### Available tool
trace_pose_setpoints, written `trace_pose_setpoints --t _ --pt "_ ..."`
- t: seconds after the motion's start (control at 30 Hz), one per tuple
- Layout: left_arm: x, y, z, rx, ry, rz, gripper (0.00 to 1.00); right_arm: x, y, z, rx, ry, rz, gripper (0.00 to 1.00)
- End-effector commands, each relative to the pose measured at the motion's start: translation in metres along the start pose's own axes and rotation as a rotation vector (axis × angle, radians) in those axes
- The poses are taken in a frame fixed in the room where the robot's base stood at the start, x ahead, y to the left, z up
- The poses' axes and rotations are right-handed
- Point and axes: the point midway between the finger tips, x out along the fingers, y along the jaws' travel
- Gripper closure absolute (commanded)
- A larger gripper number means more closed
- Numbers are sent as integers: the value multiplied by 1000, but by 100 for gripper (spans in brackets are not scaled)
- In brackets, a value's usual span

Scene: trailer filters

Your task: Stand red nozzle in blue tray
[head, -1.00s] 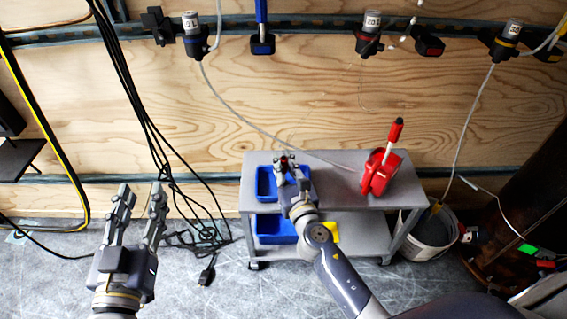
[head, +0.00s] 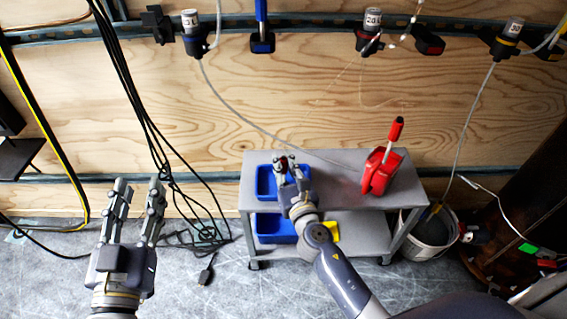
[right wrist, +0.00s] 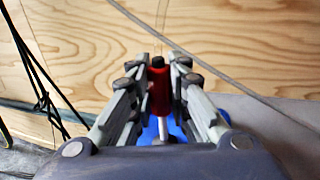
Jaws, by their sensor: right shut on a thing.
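A red nozzle (right wrist: 160,90) with a black end and a pale stem shows between the fingers of my right gripper (right wrist: 162,84) in the right wrist view. That gripper is shut on it and holds it roughly upright. In the head view my right gripper (head: 285,166) is over the blue tray (head: 264,185) on the cart's top shelf and hides part of it. I cannot tell whether the nozzle touches the tray. My left gripper (head: 138,190) is open and empty, left of the cart.
The grey cart (head: 335,189) also carries a red holder (head: 380,172) with a red-handled tool (head: 395,131) in it. A second blue tray (head: 270,229) is on the lower shelf. A bucket (head: 430,233) stands to the right. Black cables (head: 140,110) hang on the left.

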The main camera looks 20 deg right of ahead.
Motion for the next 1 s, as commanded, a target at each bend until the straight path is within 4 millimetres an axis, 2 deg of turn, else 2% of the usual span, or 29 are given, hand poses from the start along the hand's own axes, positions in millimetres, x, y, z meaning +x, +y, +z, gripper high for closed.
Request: trace_pose_setpoints --t 0.33,0.37,0.43,0.47,0.83,1.0 --pt "0 1 -5 -1 28 1 60 0 0 -1 0 0 0 100" --pt "0 1 -6 -1 30 2 60 0 0 -1 0 0 0 79" --pt "0 1 -6 -1 30 2 60 0 0 -1 0 0 0 64" --pt "0 1 -6 -1 30 2 60 0 0 -1 0 0 0 60" --pt "1 2 -5 -3 27 3 60 -3 0 -2 0 1 0 60" --pt "1 1 -5 -2 27 3 60 -22 0 -3 0 4 1 60"
